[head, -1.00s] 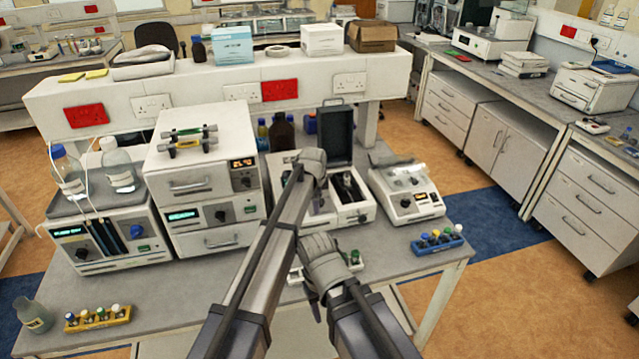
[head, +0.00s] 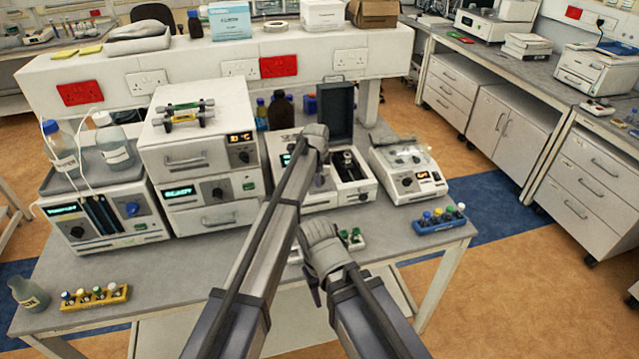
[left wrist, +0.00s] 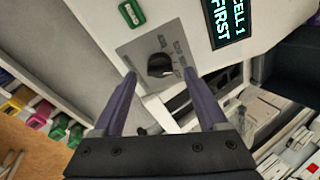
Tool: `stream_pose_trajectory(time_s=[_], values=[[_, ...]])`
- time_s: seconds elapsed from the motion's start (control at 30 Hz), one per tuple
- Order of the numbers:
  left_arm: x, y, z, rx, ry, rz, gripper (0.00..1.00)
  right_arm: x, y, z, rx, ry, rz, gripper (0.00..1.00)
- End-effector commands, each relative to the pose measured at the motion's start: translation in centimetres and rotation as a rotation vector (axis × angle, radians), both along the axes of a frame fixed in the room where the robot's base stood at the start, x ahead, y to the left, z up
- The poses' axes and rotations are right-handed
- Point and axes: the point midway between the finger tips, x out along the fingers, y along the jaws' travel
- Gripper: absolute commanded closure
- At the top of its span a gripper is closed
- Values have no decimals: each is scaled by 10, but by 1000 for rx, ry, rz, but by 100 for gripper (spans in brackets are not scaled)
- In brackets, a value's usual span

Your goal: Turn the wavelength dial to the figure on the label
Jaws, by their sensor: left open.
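The spectrophotometer (head: 352,196) is a white instrument with a raised dark lid, in the middle of the bench. In the left wrist view its black dial (left wrist: 160,65) sits on a grey plate with small marks I cannot read. My left gripper (left wrist: 160,76) is open, its two purple fingers on either side of the dial with gaps showing. In the head view my left gripper (head: 316,142) is over the instrument's front left and hides the dial. My right gripper (head: 314,285) is low in front of the instrument; its fingers are not clear.
The instrument's display (left wrist: 228,20) reads "CELL 1 FIRST", and a green button (left wrist: 131,13) is near the dial. A blue vial rack (head: 439,222) is at the bench's right, an orange one (head: 95,299) at the left. A white meter (head: 408,172) stands close on the right.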

Motion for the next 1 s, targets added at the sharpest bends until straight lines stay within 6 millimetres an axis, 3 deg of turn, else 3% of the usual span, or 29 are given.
stream_pose_trajectory(time_s=[0.03,0.13,0.47,1.0], values=[[4,-1,-12,0,0,0,24,0,0,-12,0,0,0,50],[7,-1,-18,0,0,0,24,0,0,-18,0,0,1,50],[8,-1,-19,0,0,0,24,0,0,-19,0,0,1,50],[8,-2,-19,0,0,0,84,0,0,-19,0,0,1,50]])
